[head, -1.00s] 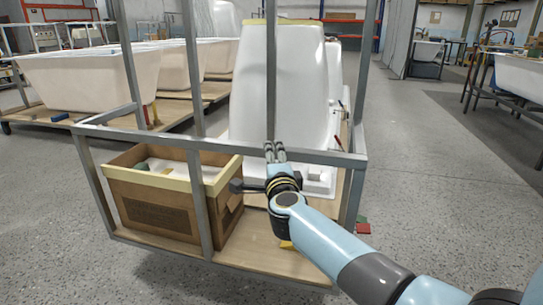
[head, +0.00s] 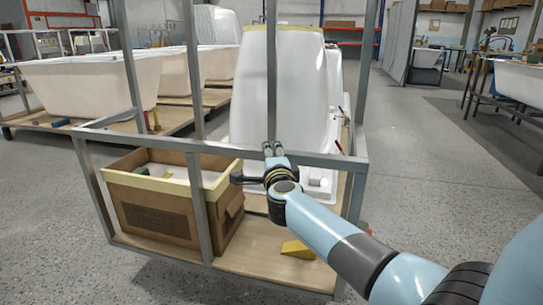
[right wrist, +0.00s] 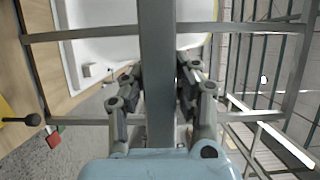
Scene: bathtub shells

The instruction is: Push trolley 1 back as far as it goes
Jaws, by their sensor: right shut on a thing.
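The trolley (head: 262,262) right in front of me has a grey metal frame and a wooden deck. A tall white bathtub shell (head: 250,90) stands upright on it, with more white shell behind. My right gripper (head: 273,150) is at the near front rail (head: 330,158) of this frame, beside the middle post. In the right wrist view its fingers (right wrist: 160,95) are on both sides of a grey frame bar (right wrist: 157,60), shut on it. No number shows on the trolley. My left gripper is out of view.
A cardboard box (head: 160,210) stands on the deck's left, and a yellow wedge (head: 297,249) lies at its front right. Other trolleys with white tubs (head: 90,85) stand at left. A bench with a tub (head: 520,80) is at right. The grey floor right of the trolley is clear.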

